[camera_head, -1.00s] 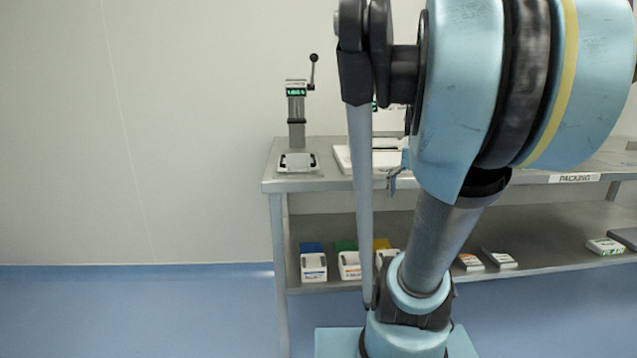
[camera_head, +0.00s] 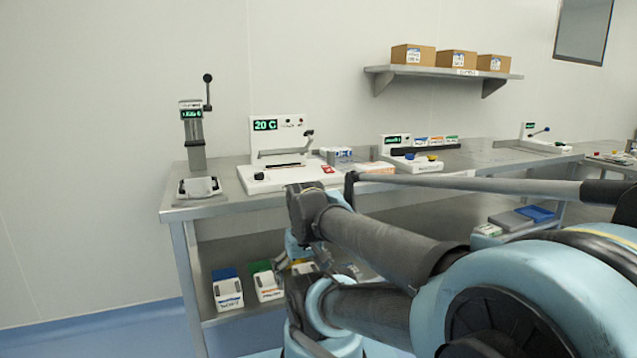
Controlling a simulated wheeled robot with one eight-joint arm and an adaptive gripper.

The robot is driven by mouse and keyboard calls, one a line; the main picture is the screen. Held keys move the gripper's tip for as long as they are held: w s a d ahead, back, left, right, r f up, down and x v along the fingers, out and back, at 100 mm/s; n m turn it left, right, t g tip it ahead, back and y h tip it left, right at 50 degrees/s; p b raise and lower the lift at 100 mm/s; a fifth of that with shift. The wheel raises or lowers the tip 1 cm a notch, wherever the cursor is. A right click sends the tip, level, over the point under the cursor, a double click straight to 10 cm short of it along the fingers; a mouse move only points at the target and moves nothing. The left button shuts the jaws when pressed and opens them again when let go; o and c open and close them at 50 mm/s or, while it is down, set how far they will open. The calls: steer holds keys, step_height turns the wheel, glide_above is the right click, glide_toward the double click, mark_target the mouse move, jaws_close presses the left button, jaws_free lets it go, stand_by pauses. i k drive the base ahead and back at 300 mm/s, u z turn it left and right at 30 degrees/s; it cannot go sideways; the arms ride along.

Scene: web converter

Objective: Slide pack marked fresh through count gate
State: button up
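I cannot make out the word fresh on any pack. Small grey-blue packs (camera_head: 338,155) stand on the bench right of the machine showing "20 C", and a flat white pack (camera_head: 376,168) lies beside them. Which device is the count gate I cannot tell. A white unit (camera_head: 412,165) with a green display, a dark bar and coloured labels stands mid-bench. My folded arm fills the lower right. Its wrist end is before the bench's front edge, and the gripper fingers are not clear.
The steel bench (camera_head: 215,208) runs along the wall. A press with a black-knobbed lever (camera_head: 195,150) stands at its left end. White bins (camera_head: 228,293) are on the lower shelf. Cardboard boxes (camera_head: 413,54) sit on a wall shelf. Floor at the left is clear.

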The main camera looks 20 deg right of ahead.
mark_target(382, 167)
steer(key=z, duration=1.25)
steer(key=k, duration=0.8)
steer(key=u, duration=0.25)
steer(key=i, duration=1)
steer(key=z, duration=0.05)
